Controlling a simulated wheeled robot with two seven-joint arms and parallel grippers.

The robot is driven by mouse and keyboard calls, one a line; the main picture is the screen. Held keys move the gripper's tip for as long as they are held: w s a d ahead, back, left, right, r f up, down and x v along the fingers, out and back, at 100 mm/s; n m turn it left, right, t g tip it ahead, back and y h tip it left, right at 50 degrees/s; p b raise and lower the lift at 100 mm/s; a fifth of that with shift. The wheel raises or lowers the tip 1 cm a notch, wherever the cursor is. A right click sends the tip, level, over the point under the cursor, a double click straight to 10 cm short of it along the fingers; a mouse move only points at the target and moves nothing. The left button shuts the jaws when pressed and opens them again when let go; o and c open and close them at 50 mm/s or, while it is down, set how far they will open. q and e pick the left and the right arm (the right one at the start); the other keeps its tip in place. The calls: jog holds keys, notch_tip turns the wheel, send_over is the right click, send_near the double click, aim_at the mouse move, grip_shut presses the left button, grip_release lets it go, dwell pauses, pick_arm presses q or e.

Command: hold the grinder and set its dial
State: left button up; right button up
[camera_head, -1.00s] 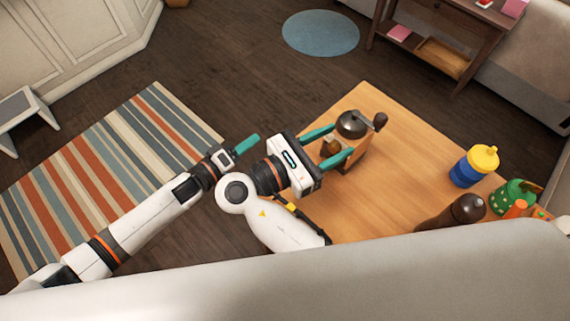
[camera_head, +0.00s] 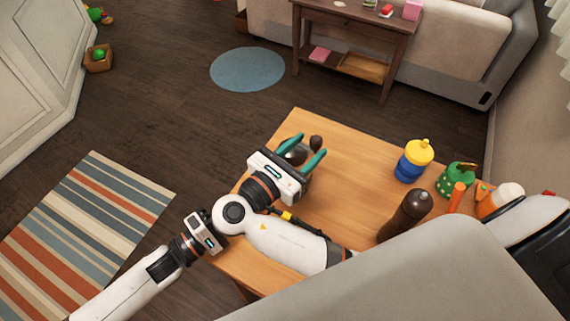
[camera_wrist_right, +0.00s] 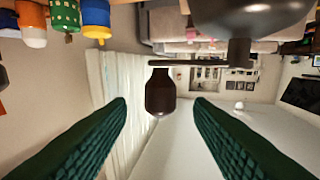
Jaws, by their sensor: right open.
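The grinder stands on the wooden table in the head view, mostly hidden by my right gripper. Its dark metal dome (camera_head: 294,153) and dark crank knob (camera_head: 316,141) show. My right gripper (camera_head: 310,146) is open, with its teal fingers reaching over the grinder's top, either side of the knob in the picture. In the right wrist view the brown knob (camera_wrist_right: 160,92) on its thin crank arm (camera_wrist_right: 200,63) appears between the open fingers, untouched. The dome (camera_wrist_right: 250,14) is at the top there. My left gripper (camera_head: 204,231) is left of the table; its fingers are hidden.
A blue and yellow bottle (camera_head: 414,160), a green spotted container (camera_head: 455,180), a dark brown pepper mill (camera_head: 405,214) and an orange-and-white bottle (camera_head: 500,199) stand on the table's right side. The table (camera_head: 345,165) is clear between them and the grinder.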

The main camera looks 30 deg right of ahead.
aim_at(312, 144)
jog(key=shift+x, duration=1.75)
grip_shut()
jog(key=c, duration=0.8)
grip_release()
grip_shut()
